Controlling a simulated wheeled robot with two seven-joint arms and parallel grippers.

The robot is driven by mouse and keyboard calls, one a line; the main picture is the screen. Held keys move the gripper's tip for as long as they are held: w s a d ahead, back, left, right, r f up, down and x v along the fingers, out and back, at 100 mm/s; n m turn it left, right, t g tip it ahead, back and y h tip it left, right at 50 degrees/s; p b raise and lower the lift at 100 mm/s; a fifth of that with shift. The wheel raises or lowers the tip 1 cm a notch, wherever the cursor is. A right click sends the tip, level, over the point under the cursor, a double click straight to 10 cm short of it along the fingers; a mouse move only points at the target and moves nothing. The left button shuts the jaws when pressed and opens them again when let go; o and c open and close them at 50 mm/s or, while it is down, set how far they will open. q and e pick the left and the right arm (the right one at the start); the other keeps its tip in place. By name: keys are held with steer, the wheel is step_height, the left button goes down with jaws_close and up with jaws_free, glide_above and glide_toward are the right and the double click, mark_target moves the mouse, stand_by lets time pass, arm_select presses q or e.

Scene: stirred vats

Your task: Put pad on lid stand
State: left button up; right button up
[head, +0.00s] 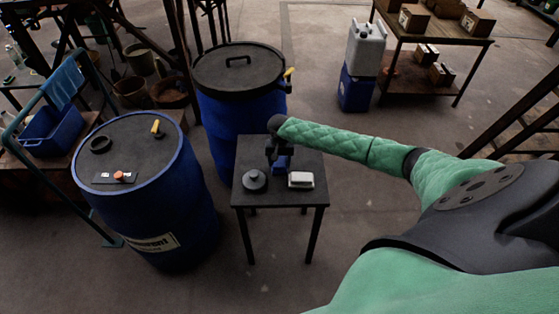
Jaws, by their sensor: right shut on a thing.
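The small dark table (245,197), which looks to be the lid stand, stands in front of the far blue vat. My right gripper (277,158) reaches in from the right and points down over the back of the table top. It is shut on a small blue block, probably the pad (282,164), mostly hidden by the fingers. I cannot tell whether the block touches the top. A dark round knobbed piece (254,181) and a white-topped block (300,180) lie on the table's front part. My left gripper is out of view.
A blue vat (240,125) with a dark handled lid (240,68) stands behind the table. Another blue vat (165,225) stands at left, with an orange knob (119,176) on its top. A white canister (365,48) and shelf (440,30) are farther back. Floor at right is clear.

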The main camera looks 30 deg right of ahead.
mark_target(279, 160)
steer(key=shift+f, duration=0.1)
steer(key=o, duration=1)
steer(key=shift+o, duration=0.2)
steer(key=shift+r, duration=0.55)
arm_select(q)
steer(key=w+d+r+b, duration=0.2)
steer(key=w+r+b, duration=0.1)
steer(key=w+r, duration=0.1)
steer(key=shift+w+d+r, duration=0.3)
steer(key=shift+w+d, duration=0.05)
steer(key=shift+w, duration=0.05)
arm_select(e)
step_height(279, 160, up, 11)
